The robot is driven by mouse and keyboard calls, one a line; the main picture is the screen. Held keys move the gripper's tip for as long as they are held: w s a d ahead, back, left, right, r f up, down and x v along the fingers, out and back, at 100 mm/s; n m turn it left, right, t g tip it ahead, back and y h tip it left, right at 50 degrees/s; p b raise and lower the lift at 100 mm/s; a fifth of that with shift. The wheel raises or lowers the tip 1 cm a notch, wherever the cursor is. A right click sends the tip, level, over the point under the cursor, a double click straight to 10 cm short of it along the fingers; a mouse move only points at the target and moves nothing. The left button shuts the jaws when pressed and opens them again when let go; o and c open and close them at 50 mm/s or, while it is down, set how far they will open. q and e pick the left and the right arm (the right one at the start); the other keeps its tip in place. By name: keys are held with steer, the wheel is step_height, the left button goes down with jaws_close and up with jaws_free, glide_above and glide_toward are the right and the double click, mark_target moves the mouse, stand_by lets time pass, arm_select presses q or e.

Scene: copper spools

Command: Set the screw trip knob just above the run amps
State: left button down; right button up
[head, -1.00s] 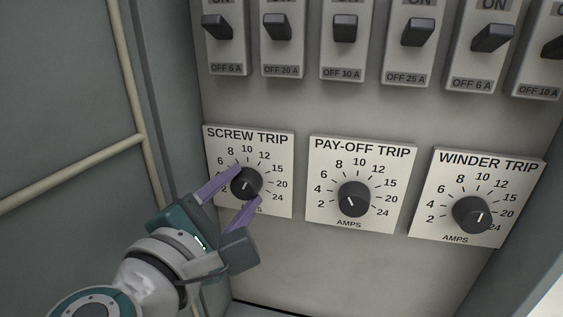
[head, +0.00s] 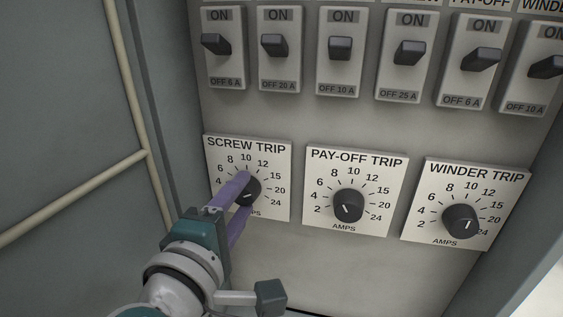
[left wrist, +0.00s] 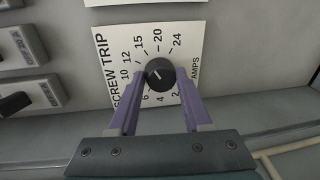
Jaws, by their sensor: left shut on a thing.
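The screw trip knob (head: 249,190) is a round black dial with a white mark on a white plate (head: 276,206) at the lower left of the panel. My left gripper (head: 244,193) is shut on it, one purple finger at the upper left and one below. In the left wrist view, the knob (left wrist: 160,72) sits between the fingertips (left wrist: 161,77), and the plate appears turned sideways. The white mark is small and its exact reading is hard to tell. Fingers hide some of the scale. My right gripper is not in view.
The pay-off trip knob (head: 349,205) and winder trip knob (head: 461,221) sit to the right on their own plates. A row of toggle switches (head: 340,49) runs above. The cabinet's side wall (head: 165,110) is close on the left.

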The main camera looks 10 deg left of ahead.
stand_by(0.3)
arm_select(q)
steer(key=shift+c, duration=1.7)
jaws_free()
steer(key=shift+s+a+r, duration=0.1)
steer(key=shift+s+r, duration=0.05)
steer(key=shift+s, duration=0.25)
steer(key=s+r+p, duration=0.1)
steer(key=s+p, duration=0.2)
steer(key=s, duration=0.6)
steer(key=shift+p, duration=0.35)
steer(key=shift+a+r, duration=0.1)
